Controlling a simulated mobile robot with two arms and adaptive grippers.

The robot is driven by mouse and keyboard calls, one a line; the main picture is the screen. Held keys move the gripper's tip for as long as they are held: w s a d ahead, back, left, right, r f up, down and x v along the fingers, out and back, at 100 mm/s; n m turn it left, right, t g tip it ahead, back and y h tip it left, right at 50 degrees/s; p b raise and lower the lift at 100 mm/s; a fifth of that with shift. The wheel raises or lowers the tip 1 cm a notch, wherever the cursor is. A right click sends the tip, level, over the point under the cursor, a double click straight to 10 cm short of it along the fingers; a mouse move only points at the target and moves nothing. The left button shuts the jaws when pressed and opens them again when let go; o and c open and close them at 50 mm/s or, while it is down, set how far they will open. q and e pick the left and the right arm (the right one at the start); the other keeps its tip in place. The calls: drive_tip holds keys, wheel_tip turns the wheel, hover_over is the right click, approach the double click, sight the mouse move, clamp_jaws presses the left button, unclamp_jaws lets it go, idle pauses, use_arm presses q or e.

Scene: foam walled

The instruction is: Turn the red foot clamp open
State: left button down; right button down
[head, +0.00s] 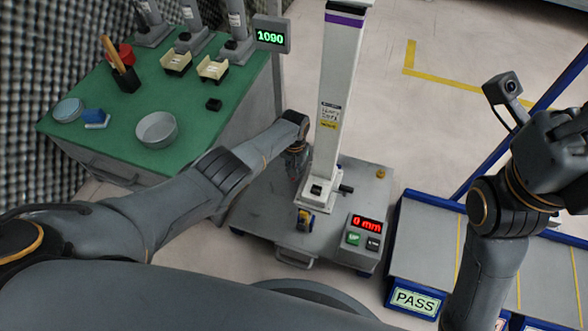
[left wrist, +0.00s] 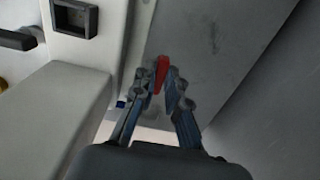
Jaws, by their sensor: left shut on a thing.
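The red foot clamp (left wrist: 161,71) shows in the left wrist view as a small red lever against a grey plate, beside the foot of a white column. My left gripper (left wrist: 166,83) is shut on it, with a fingertip on either side. In the head view my left gripper (head: 295,172) is low against the left side of the white column (head: 333,95), and the clamp there is mostly hidden. My right gripper (head: 565,150) is raised at the right edge of the head view, far from the clamp; its fingers cannot be made out.
The column stands on a grey base (head: 262,205) with a red "0 mm" display box (head: 364,240). A green-topped bench (head: 105,145) with a round metal dish (head: 156,129) is at the left. A blue-edged PASS bin (head: 415,300) is at the lower right. The floor behind is clear.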

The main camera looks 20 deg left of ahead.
use_arm(q)
drive_tip(key=shift+s, duration=0.1)
idle(0.4)
drive_tip(key=c, duration=1.4)
unclamp_jaws()
drive_tip(key=shift+o, duration=0.2)
drive_tip(key=shift+r, duration=0.1)
drive_tip(key=shift+r, duration=0.6)
wheel_tip(320, 180, up, 11)
drive_tip(key=shift+f, duration=0.2)
drive_tip(key=shift+f, duration=0.1)
